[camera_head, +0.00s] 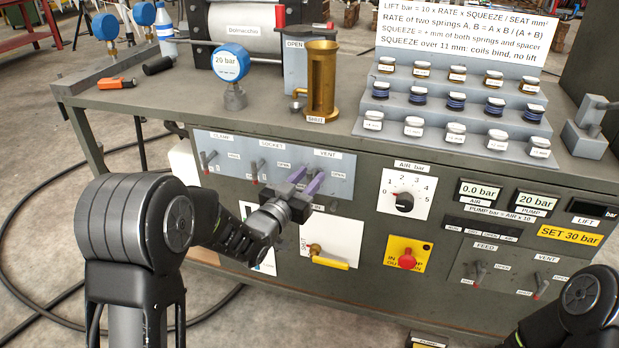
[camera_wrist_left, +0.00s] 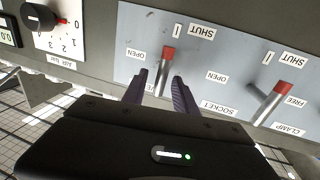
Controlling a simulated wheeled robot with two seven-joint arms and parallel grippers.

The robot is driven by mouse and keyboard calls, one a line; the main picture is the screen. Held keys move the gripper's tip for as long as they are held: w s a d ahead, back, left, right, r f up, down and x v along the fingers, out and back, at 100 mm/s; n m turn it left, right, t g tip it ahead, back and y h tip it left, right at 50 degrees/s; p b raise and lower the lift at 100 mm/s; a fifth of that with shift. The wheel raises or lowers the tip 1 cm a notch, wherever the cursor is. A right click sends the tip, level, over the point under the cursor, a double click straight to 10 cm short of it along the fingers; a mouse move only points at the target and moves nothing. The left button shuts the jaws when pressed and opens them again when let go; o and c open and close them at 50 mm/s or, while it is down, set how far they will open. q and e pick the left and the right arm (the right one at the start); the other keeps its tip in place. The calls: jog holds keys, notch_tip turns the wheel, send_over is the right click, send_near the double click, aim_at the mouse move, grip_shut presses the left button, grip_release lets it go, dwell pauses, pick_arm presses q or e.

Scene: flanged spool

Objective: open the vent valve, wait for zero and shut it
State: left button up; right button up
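The vent lever (camera_wrist_left: 163,72), a grey rod with a red tip, stands on the grey valve panel (camera_head: 340,185). In the left wrist view, which is upside down, its red tip points near the mark by the SHUT label (camera_wrist_left: 203,33); the OPEN label (camera_wrist_left: 136,54) is to the left. My left gripper (camera_head: 308,182) is at this lever, its purple fingers (camera_wrist_left: 160,88) apart on either side of it, with gaps visible. A blue gauge (camera_head: 230,63) reads 20 bar. The pump display (camera_head: 534,200) reads 20 bar. My right gripper is out of view.
The socket lever (camera_wrist_left: 280,98) stands beside the vent lever. Below my left gripper is a yellow-handled valve (camera_head: 328,258); a red button (camera_head: 407,259) is to its right. A second panel has feed (camera_head: 478,272) and vent levers (camera_head: 541,286). A brass cylinder (camera_head: 321,80) stands above.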

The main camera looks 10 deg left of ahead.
pick_arm(q)
jog(key=shift+w+d, duration=0.1)
jog(key=shift+w, duration=0.15)
grip_shut()
dwell(0.5)
